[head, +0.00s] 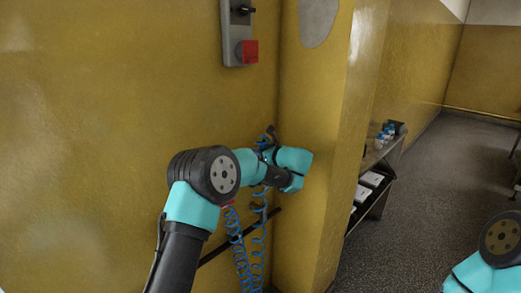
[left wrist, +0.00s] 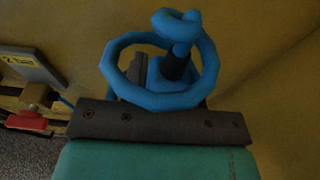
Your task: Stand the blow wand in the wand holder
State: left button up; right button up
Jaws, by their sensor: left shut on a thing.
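My left gripper (head: 267,146) is held close to the yellow wall corner, largely hidden by my own wrist in the head view. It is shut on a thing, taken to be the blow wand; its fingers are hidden. In the left wrist view a blue loop and a blue piece with a dark collar (left wrist: 177,66) show just beyond the gripper's dark palm edge. A coiled blue hose (head: 257,240) hangs below the gripper in the head view. I cannot make out the wand holder clearly. My right arm shows at lower right; its gripper is out of view.
The yellow pillar (head: 312,140) stands close right of my left wrist. A shelf (head: 383,155) with small items is beyond it. A red valve handle (left wrist: 26,121) shows in the left wrist view.

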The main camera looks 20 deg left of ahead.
pick_arm(q)
jog(key=shift+f, duration=2.95)
jog(key=shift+f, duration=5.3)
jog(key=o, duration=0.9)
jog(key=shift+o, duration=0.2)
jog(key=shift+s, duration=0.1)
jog(key=v, duration=1.7)
jog(key=shift+d, duration=0.1)
